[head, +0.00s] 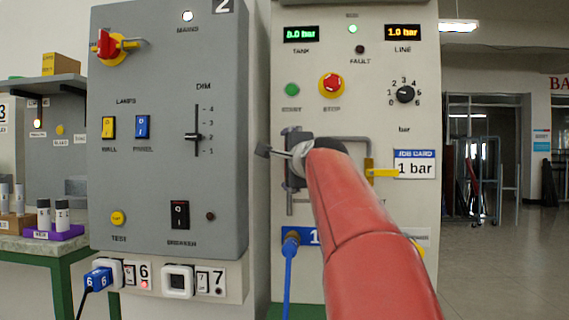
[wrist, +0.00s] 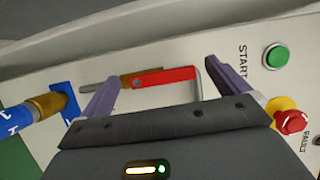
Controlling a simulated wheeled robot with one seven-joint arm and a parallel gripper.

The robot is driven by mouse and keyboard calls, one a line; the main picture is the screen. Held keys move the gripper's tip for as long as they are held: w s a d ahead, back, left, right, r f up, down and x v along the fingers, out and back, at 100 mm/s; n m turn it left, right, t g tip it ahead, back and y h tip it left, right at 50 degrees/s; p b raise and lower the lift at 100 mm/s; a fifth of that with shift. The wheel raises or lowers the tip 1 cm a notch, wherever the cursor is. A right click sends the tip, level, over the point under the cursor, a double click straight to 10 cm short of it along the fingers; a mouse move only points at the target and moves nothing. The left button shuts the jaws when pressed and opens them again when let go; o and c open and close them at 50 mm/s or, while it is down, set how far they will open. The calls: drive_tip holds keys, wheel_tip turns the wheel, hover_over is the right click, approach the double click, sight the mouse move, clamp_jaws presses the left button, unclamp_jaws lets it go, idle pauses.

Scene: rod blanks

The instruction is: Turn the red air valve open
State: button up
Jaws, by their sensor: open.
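The red air valve handle (wrist: 168,76) shows in the wrist view. It is a flat lever beside a brass body on a grey pipe and looks roughly in line with that pipe in the picture. My gripper (wrist: 160,70) is open, with one purple-grey finger towards each end of the lever. I cannot tell whether either finger touches it. In the head view my red arm hides the red lever. My gripper (head: 278,152) shows only in part there, in front of the right panel (head: 330,60).
A yellow valve handle (head: 383,172) sits right of my arm, near a "1 bar" job card (head: 415,165). The red stop button (head: 331,85) and green start button (head: 292,89) are above. A blue hose (head: 289,270) hangs below. A grey switch box (head: 168,130) stands left.

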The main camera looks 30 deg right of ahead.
drive_tip(key=v, duration=0.5)
drive_tip(key=shift+b, duration=0.3)
drive_tip(key=shift+w, duration=0.1)
